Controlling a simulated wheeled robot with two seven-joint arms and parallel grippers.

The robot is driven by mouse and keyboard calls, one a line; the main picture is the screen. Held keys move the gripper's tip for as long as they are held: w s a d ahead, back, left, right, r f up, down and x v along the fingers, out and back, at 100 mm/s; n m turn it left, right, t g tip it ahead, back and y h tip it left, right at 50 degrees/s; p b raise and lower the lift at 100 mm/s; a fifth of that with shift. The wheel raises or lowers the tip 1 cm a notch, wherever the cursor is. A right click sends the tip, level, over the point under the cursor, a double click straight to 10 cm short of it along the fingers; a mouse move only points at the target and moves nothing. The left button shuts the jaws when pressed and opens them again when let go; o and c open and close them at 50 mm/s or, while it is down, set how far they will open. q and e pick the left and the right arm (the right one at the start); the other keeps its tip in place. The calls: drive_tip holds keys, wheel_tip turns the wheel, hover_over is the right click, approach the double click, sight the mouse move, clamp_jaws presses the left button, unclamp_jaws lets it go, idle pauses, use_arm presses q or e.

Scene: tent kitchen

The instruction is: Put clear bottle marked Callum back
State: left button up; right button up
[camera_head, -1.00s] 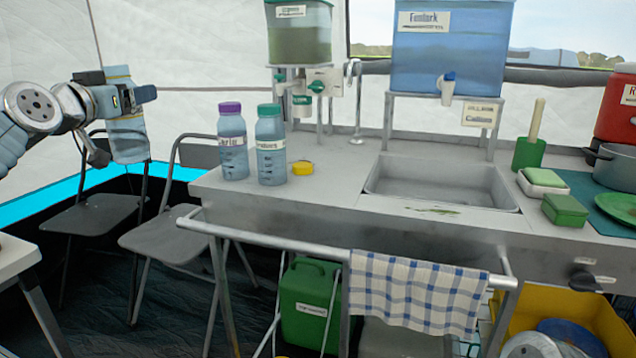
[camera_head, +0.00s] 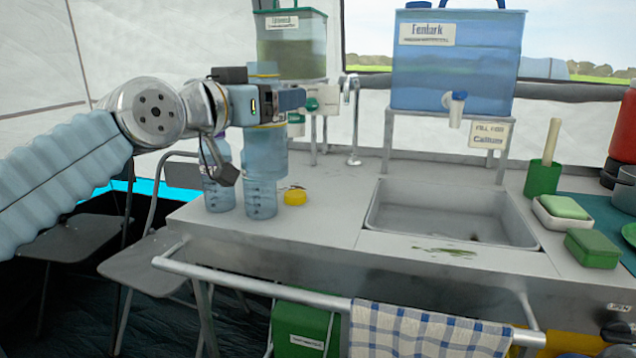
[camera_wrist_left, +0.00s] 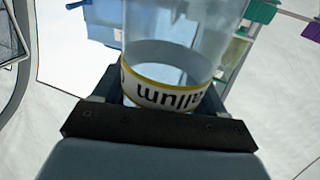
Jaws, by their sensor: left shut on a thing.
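My left gripper (camera_head: 268,101) is shut around a clear bottle (camera_head: 266,150) and holds it roughly upright above the left end of the counter. In the left wrist view the bottle (camera_wrist_left: 185,45) sits between the jaws (camera_wrist_left: 155,118), and its yellow-edged label reads Callum, upside down. In the head view the held bottle overlaps two standing bottles: one on the left (camera_head: 218,180), its cap mostly hidden by my wrist, and one on the right (camera_head: 260,197), its upper part hidden. My right gripper is not in view.
A yellow lid (camera_head: 295,198) lies beside the standing bottles. A greenish tank (camera_head: 290,50) stands behind my gripper. A rail (camera_head: 300,294) runs along the front.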

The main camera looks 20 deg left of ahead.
use_arm(q)
drive_tip(key=w+d+f+p, duration=0.4)
drive_tip(key=w+d+f, duration=0.1)
drive_tip(key=w+f, duration=0.5)
wheel_tip(320, 180, down, 2)
drive_tip(key=shift+w+d+f, duration=0.1)
drive_tip(key=shift+w+d, duration=0.15)
drive_tip(key=shift+w, duration=0.05)
drive_tip(key=shift+f, duration=0.1)
drive_tip(key=o, duration=1.2)
